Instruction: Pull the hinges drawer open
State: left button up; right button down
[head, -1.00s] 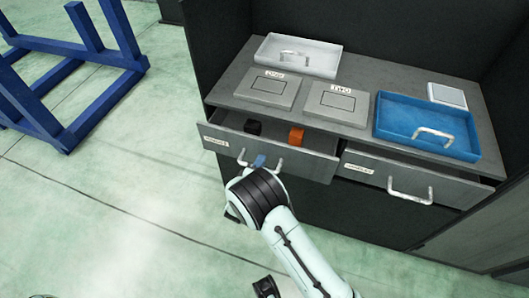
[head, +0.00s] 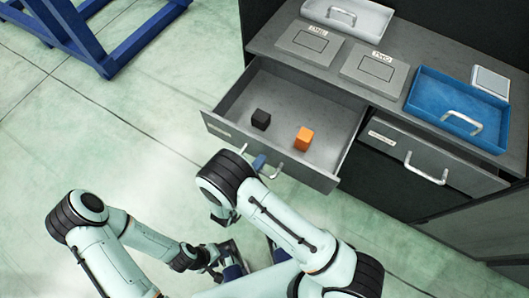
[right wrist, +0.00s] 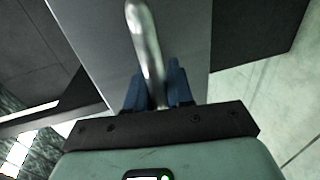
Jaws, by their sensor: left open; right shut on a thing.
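The open left drawer (head: 290,95) of the grey cabinet stands well out, with a black cube (head: 261,119) and an orange cube (head: 304,138) inside. Its label (head: 218,130) is too small to read surely. My right gripper (head: 259,162) is shut on the drawer's silver handle (head: 275,174), partly hidden by my arm. In the right wrist view the handle (right wrist: 146,45) runs between the blue fingers (right wrist: 154,88). My left gripper (head: 232,262) is open and empty, low in front of the cabinet and apart from the drawer.
The right drawer (head: 425,155) is slightly open. On the cabinet top are two grey labelled plates (head: 309,42) (head: 372,70), a white tray (head: 347,18), a blue tray (head: 455,105) and a small white box (head: 491,80). A blue frame (head: 90,35) stands at the back left. The floor at left is clear.

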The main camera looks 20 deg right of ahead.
jog(key=shift+s+a, duration=0.2)
jog(key=shift+a, duration=0.1)
jog(key=c, duration=1.1)
grip_release()
pick_arm(q)
jog(key=shift+a+r, duration=0.1)
